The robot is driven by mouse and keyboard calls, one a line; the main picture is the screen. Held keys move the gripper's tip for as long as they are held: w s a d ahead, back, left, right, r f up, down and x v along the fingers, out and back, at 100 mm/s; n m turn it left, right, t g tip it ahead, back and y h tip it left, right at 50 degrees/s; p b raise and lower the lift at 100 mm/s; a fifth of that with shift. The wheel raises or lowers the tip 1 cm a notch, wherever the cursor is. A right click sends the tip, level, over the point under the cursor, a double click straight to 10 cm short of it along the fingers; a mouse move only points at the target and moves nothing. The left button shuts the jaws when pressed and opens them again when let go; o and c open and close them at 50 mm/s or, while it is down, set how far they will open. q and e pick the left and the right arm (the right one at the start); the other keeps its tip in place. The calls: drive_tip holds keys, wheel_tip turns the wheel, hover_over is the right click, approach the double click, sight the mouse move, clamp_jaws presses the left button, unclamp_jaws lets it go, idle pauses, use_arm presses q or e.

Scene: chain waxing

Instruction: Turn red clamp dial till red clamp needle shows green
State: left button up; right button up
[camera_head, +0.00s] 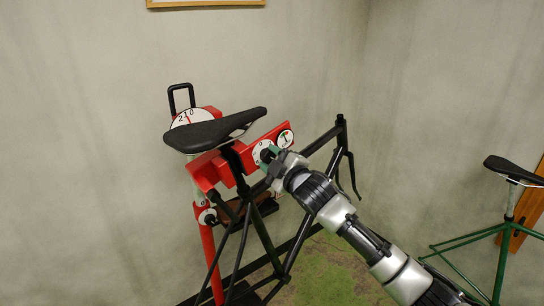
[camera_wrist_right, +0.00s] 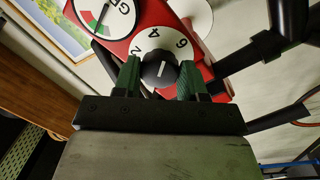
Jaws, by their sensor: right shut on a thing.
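The red clamp (camera_head: 207,165) holds a black bicycle frame (camera_head: 319,143) by its seat post. Its dial is a black knob (camera_wrist_right: 158,70) on a white numbered plate (camera_wrist_right: 165,42); the plate also shows in the head view (camera_head: 258,148). Beside it is the needle gauge (camera_head: 285,138), partly cut off in the right wrist view (camera_wrist_right: 112,14), with red and green sectors.
A black saddle (camera_head: 215,130) sits above the clamp, left of my gripper. A green frame with a black saddle (camera_head: 513,171) stands at the right. Open floor (camera_head: 335,270) lies below, and a plain wall behind.

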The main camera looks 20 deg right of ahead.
drive_tip(key=shift+m, duration=0.6)
drive_tip(key=o, duration=0.9)
